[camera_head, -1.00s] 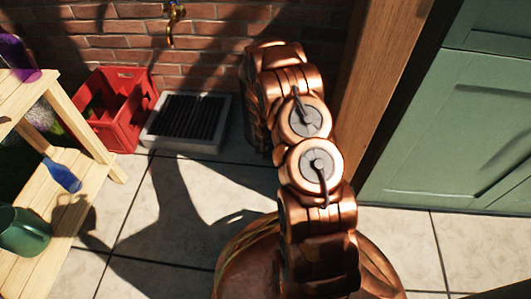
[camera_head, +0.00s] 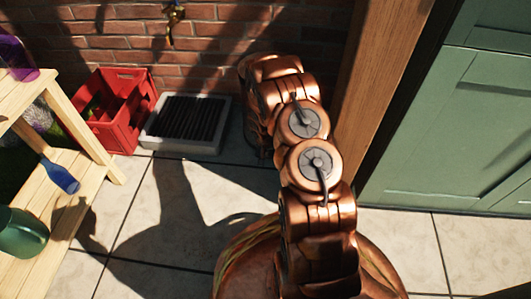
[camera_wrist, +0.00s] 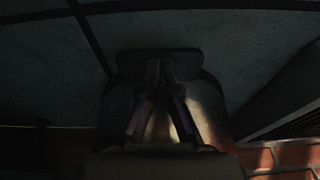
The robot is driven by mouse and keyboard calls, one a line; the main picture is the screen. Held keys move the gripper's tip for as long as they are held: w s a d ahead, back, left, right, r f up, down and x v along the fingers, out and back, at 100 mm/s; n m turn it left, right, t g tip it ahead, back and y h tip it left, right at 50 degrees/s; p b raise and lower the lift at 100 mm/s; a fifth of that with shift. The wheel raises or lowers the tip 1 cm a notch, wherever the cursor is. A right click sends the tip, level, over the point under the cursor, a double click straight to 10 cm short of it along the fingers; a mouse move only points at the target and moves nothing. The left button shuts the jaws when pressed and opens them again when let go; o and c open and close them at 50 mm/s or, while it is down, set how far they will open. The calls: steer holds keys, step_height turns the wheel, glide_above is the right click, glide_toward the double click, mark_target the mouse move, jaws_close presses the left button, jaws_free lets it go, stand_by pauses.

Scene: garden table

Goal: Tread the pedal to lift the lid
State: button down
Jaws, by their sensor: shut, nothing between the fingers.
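In the wrist view my gripper (camera_wrist: 160,72) is shut and empty, with its fingertips together. The tips overlap a dark, flat, rounded plate that looks like the pedal (camera_wrist: 188,60). I cannot tell whether they touch it or hover just above it. A dark rounded body, seemingly the bin (camera_wrist: 212,98), shows around and under the fingers. Its lid cannot be made out in the shadow. In the head view my arm hides the gripper, the pedal and most or all of the bin.
A grey boot tray with a dark grate (camera_head: 187,145) and a red crate (camera_head: 115,108) stand by the brick wall (camera_head: 215,40). A wooden shelf (camera_head: 75,130) is at left. A wooden post (camera_head: 375,90) and green door (camera_head: 450,130) are at right. Tiled floor (camera_head: 150,220) is open.

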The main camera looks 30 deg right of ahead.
step_height(320, 180, down, 3)
steer(key=shift+s+f, duration=0.1)
steer(key=shift+s, duration=0.05)
steer(key=shift+a, duration=0.1)
steer(key=shift+s+a+r, duration=0.7)
steer(key=shift+s+a, duration=0.2)
steer(key=shift+s, duration=0.15)
steer(key=shift+r, duration=0.1)
steer(key=shift+r, duration=0.5)
steer(key=v, duration=1)
steer(key=shift+s+r, duration=0.15)
steer(key=shift+r, duration=0.2)
